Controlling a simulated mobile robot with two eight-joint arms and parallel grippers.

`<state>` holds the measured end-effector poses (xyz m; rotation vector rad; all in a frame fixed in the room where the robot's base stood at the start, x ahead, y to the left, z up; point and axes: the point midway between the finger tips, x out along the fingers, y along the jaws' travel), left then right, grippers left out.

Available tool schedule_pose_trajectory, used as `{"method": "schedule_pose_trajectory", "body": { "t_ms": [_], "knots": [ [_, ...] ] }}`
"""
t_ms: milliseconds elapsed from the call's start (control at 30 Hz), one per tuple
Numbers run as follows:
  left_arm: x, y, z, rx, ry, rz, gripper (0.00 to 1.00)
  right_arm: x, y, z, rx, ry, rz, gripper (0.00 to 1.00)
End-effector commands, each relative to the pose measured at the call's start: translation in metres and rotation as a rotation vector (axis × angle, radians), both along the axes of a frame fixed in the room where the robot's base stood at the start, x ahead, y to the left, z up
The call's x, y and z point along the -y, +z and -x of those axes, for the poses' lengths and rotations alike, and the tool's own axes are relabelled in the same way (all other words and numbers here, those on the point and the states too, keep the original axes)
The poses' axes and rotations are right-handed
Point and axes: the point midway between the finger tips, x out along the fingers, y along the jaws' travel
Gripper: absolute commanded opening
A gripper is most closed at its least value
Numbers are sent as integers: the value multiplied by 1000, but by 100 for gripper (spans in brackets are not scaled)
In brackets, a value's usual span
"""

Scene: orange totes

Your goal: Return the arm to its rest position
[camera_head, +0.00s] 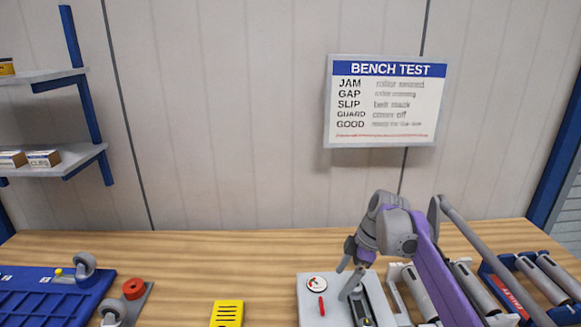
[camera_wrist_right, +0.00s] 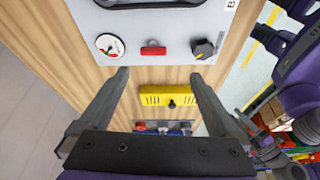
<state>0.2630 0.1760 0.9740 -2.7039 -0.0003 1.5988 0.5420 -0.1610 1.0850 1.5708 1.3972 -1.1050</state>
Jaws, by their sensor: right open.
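My right gripper (camera_head: 345,282) hangs over the light grey test panel (camera_head: 309,305) at the bench's right of centre. In the right wrist view, its two dark fingers (camera_wrist_right: 158,74) are spread apart with nothing between them. The grey panel (camera_wrist_right: 180,52) lies just beyond the fingertips and carries a round gauge, a red switch (camera_wrist_right: 153,51) and a black knob (camera_wrist_right: 203,49). The purple right arm (camera_head: 445,275) reaches in from the lower right. My left gripper is not in view.
A yellow device (camera_head: 227,314) lies left of the panel. A red knob (camera_head: 133,288) and a blue tray (camera_head: 45,300) are further left. Grey rollers (camera_head: 475,285) stand at right, close to the arm. The wooden bench (camera_head: 215,255) is clear toward the wall, where a sign (camera_head: 385,100) hangs.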

Motion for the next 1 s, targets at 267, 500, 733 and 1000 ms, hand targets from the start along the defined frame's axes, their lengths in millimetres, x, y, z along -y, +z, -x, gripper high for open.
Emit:
{"method": "schedule_pose_trajectory", "body": {
  "t_ms": [267,500,733,1000],
  "knots": [
    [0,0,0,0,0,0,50,-1,-4,96,3,-507,82,98],
    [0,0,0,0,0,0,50,5,-39,187,53,-957,61,98],
    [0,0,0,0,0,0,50,12,-87,255,109,-1300,-33,98],
    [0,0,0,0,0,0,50,16,-111,280,131,-1443,-97,98]
  ]
}}
